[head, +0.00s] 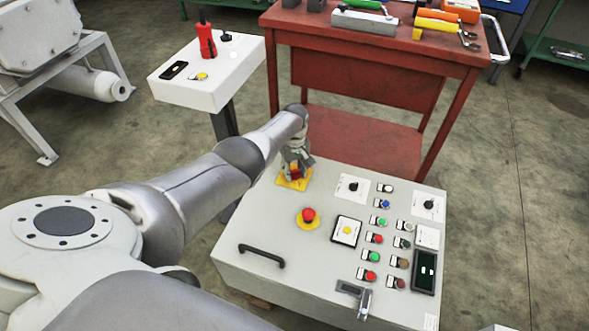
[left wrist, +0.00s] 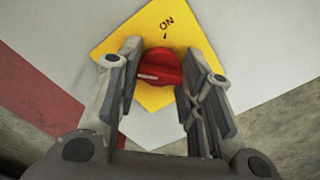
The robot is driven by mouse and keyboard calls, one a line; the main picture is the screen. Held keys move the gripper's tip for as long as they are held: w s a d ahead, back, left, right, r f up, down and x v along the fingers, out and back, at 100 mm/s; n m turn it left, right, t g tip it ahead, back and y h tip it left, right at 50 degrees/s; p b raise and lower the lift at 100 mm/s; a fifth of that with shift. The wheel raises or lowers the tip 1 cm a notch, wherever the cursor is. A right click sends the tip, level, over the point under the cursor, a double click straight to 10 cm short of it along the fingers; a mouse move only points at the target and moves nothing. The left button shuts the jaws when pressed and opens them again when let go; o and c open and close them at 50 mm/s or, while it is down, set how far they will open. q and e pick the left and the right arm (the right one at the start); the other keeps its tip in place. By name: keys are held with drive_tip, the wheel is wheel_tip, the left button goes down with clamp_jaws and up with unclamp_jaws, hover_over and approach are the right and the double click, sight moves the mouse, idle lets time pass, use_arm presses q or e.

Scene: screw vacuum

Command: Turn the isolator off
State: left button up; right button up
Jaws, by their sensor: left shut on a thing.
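The isolator is a red rotary knob (left wrist: 158,68) on a yellow plate (left wrist: 150,28) marked "ON". In the head view the yellow plate (head: 285,184) lies at the upper left corner of the grey control panel (head: 245,217), with the red knob (head: 295,173) partly hidden by my gripper. My left gripper (head: 296,165) reaches down over the knob. In the left wrist view its two fingers (left wrist: 157,85) stand on either side of the knob, shut on it. A white mark on the knob points left. My right gripper is not in view.
A red emergency stop (head: 308,216), several buttons, two black selector knobs and a black handle (head: 262,256) are on the panel. A white pedestal box (head: 222,90) and a red workbench (head: 380,55) with tools stand behind it.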

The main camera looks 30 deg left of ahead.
sight(294, 171)
use_arm(q)
drive_tip(key=shift+w+r+n, duration=0.15)
drive_tip(key=shift+n, duration=0.25)
drive_tip(key=o, duration=1)
drive_tip(key=shift+o, duration=0.2)
drive_tip(key=shift+r, duration=0.1)
wheel_tip(294, 171, up, 12)
idle(0.6)
